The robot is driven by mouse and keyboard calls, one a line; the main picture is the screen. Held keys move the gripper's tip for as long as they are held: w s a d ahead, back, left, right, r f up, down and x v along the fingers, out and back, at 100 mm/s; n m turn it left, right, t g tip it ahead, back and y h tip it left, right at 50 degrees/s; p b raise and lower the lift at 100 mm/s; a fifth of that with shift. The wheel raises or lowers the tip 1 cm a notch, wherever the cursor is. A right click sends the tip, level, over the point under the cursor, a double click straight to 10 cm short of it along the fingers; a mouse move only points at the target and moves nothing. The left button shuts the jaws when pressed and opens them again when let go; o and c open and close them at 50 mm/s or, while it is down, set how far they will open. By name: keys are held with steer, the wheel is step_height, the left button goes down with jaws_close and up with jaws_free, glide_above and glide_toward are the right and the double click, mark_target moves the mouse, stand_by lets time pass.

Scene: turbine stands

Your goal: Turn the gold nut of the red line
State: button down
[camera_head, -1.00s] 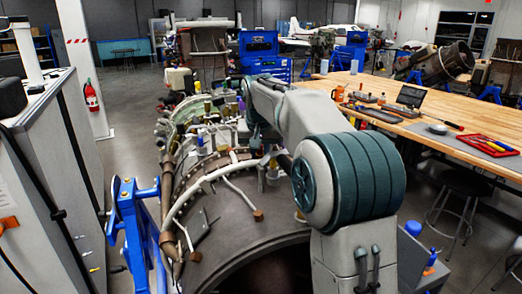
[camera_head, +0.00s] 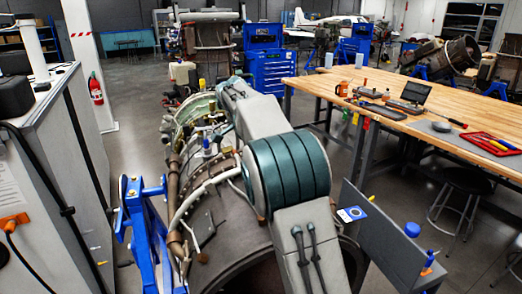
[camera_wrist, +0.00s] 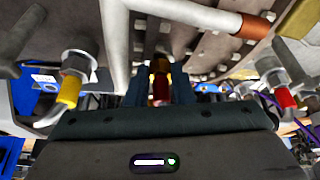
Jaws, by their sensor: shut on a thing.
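In the wrist view my gripper (camera_wrist: 161,92) has its two dark fingers on either side of a fitting. The fitting has a gold nut (camera_wrist: 159,65) above a dark red line section (camera_wrist: 160,88). The jaws are shut on this fitting, close under the turbine; exactly where the fingertips touch is hard to see. In the head view the turbine (camera_head: 204,215) lies in its blue stand (camera_head: 142,225). My arm reaches over it and hides the gripper and the nut there.
In the wrist view a fitting with a yellow end (camera_wrist: 69,91) hangs left and one with a red end (camera_wrist: 285,98) hangs right. A pale pipe (camera_wrist: 190,12) crosses above. In the head view a wooden workbench (camera_head: 330,84) stands right and a grey cabinet (camera_head: 70,120) left.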

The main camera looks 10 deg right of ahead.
steer(key=m, duration=0.1)
steer(key=m+g, duration=0.1)
steer(key=m, duration=0.2)
steer(key=shift+w+m+g+p, duration=0.3)
steer(key=shift+m+g+p, duration=0.05)
steer(key=shift+m+g, duration=0.05)
stand_by(0.4)
steer(key=c, duration=1.2)
jaws_free()
steer(key=shift+a, duration=0.1)
steer(key=shift+c, duration=0.2)
